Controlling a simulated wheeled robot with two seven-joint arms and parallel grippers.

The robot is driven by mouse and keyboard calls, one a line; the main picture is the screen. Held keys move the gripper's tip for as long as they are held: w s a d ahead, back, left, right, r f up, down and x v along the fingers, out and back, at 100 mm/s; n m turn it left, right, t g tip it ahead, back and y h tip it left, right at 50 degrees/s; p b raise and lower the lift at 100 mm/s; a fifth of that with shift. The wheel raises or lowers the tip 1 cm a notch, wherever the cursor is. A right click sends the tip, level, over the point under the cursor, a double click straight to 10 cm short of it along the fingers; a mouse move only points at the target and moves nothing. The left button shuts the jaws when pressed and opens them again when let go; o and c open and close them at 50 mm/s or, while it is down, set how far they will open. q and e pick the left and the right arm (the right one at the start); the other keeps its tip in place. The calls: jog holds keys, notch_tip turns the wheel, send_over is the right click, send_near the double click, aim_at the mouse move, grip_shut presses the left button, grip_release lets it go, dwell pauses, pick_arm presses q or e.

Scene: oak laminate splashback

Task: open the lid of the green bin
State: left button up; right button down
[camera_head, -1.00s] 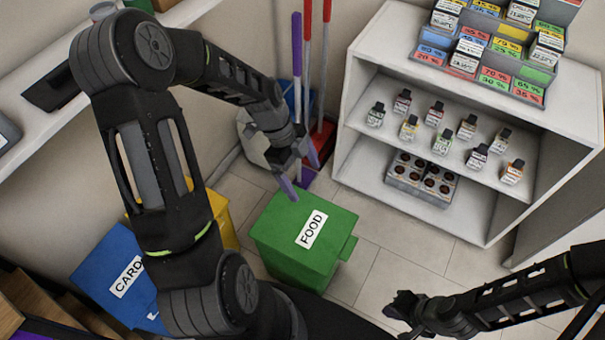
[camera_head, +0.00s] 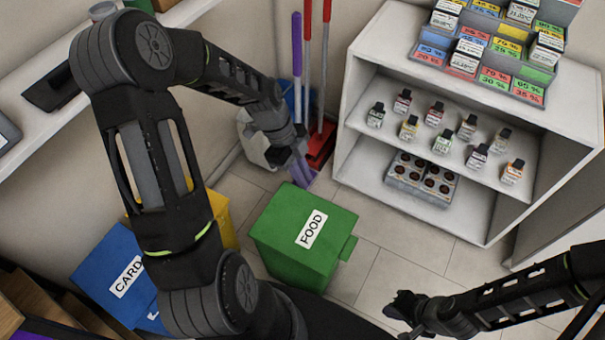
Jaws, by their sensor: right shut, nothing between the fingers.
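The green bin (camera_head: 305,240) stands on the tiled floor in the middle of the head view, with a white FOOD label on its flat top. Its lid is down. A small green tab (camera_head: 348,248) sticks out on its right side. My right gripper (camera_head: 392,310) is shut and empty at the lower right, to the right of the bin.
A blue bin (camera_head: 115,265) and a yellow bin (camera_head: 222,212) stand left of the green one, partly behind my left arm. A white shelf unit (camera_head: 400,185) with small bottles stands at the right. Mop handles (camera_head: 327,60) stand behind.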

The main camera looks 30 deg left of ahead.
pick_arm(q)
grip_shut()
jog(key=o, duration=2)
grip_release()
jog(key=shift+v, duration=3.9)
